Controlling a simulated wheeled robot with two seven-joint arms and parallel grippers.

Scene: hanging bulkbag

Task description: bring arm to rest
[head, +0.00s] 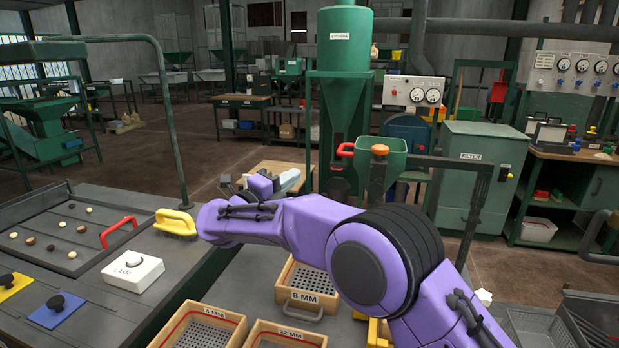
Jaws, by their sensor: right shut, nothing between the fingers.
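My right arm (375,260) comes in from the lower right, and its purple links run left across the middle of the view. My right gripper (288,181) is small and partly hidden behind the forearm, above the bench area. It is shut, with nothing seen between its fingers. My left gripper is not in view.
Beneath the forearm stand wooden-framed sieves, one labelled 8 MM (305,297). A green hopper (381,157) stands just behind the arm.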

